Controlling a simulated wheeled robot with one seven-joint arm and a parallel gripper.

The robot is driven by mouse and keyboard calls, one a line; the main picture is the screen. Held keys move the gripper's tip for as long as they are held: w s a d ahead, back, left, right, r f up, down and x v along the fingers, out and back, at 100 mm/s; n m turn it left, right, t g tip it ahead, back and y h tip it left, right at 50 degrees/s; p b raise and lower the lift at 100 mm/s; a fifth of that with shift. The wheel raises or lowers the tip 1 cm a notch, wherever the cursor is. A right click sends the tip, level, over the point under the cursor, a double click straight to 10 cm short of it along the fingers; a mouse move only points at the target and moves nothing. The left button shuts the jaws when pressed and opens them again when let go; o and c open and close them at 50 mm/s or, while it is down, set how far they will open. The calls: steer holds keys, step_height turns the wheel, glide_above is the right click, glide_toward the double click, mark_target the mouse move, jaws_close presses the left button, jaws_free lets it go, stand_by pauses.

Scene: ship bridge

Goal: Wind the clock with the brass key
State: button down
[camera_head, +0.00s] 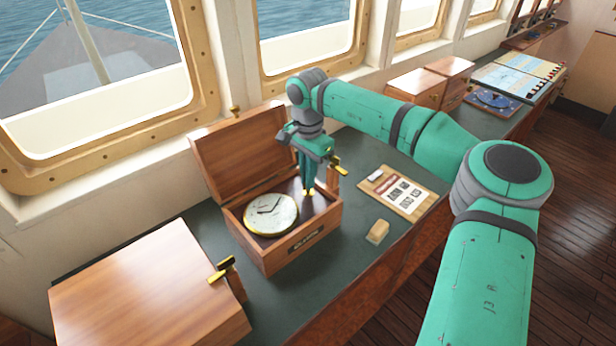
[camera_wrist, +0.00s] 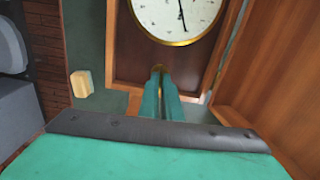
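The clock (camera_head: 271,214) has a white dial, dark hands and a brass rim. It lies face up in the open wooden box (camera_head: 290,252), and part of it shows in the wrist view (camera_wrist: 178,18). My gripper (camera_head: 308,186) points down into the box, beside the clock toward the box's right end. Its two fingers (camera_wrist: 161,85) are close together, with a small brass piece at their tips, which looks like the brass key (camera_wrist: 157,69). The fingers hide most of it. I see no key in the clock's dial.
The raised lid (camera_head: 245,150) stands behind the box. A closed wooden box (camera_head: 150,300) is at the left front. A clipboard (camera_head: 397,192) and a small tan block (camera_head: 378,231) lie to the right. Windows line the back.

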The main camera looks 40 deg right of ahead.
steer(key=shift+d+r, duration=0.1)
steer(key=shift+d, duration=0.15)
stand_by(0.3)
steer(key=c, duration=2)
jaws_free()
steer(key=shift+a, duration=0.1)
step_height(320, 180, up, 11)
steer(key=shift+f, duration=0.15)
